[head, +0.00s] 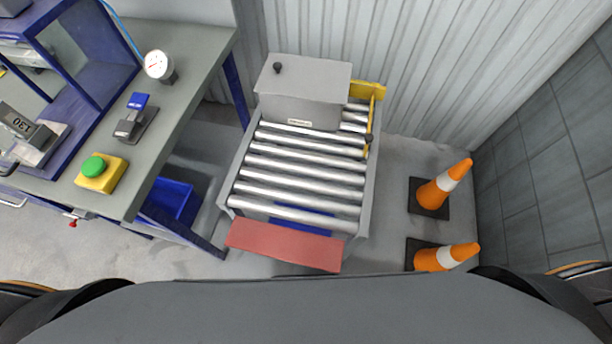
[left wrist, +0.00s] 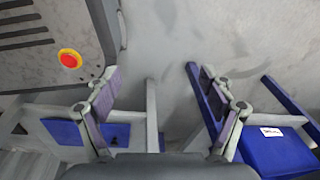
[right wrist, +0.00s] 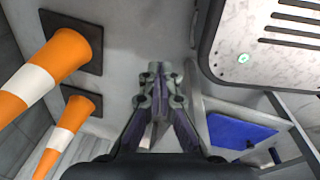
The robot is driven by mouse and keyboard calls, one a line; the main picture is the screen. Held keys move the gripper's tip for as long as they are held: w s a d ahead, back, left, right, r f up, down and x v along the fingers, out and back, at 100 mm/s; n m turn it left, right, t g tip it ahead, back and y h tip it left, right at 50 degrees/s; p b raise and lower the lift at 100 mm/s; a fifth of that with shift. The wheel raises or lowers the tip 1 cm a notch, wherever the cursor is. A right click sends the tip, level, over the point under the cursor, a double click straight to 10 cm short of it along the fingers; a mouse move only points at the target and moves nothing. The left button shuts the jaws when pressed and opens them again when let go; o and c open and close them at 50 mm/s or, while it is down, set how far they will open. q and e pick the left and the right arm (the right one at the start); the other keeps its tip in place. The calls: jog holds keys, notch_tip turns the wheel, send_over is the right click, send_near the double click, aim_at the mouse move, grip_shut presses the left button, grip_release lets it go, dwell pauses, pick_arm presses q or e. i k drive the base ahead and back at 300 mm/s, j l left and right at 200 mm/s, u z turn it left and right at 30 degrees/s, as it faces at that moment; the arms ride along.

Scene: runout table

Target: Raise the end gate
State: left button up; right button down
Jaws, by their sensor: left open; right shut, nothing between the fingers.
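The runout table is a grey frame of steel rollers (head: 295,175) in the middle of the head view. A red plate (head: 285,245), which looks like the end gate, lies across its near end, below the level of the rollers as far as I can tell. My left gripper (left wrist: 158,85) is open and empty above the floor in the left wrist view. My right gripper (right wrist: 158,75) is shut and empty above the floor in the right wrist view. Neither gripper shows in the head view, and I see neither touching the red plate.
A grey box (head: 303,88) with a black knob sits on the far rollers. A yellow bar (head: 369,110) stands along the right far side. Orange cones (head: 441,185) stand at right. A workbench (head: 195,60) with a green button (head: 94,166) is at left, a blue bin (head: 170,198) below.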

aim_at(307, 250)
jog(key=j, duration=0.25)
jog(key=j+u, duration=0.25)
jog(key=j, duration=0.3)
jog(key=j+u, duration=0.25)
jog(key=j, duration=0.25)
jog(key=i+j+u, duration=0.1)
jog(key=j+u, duration=0.2)
jog(key=j, duration=0.25)
jog(key=j+z, duration=0.35)
jog(key=k+j+z, duration=0.15)
jog(key=j+z, duration=0.2)
jog(key=k+j+z, duration=0.15)
jog(key=j+z, duration=0.15)
jog(key=j, duration=0.15)
jog(key=j+z, duration=0.15)
jog(key=z, duration=0.3)
jog(key=k+l, duration=0.05)
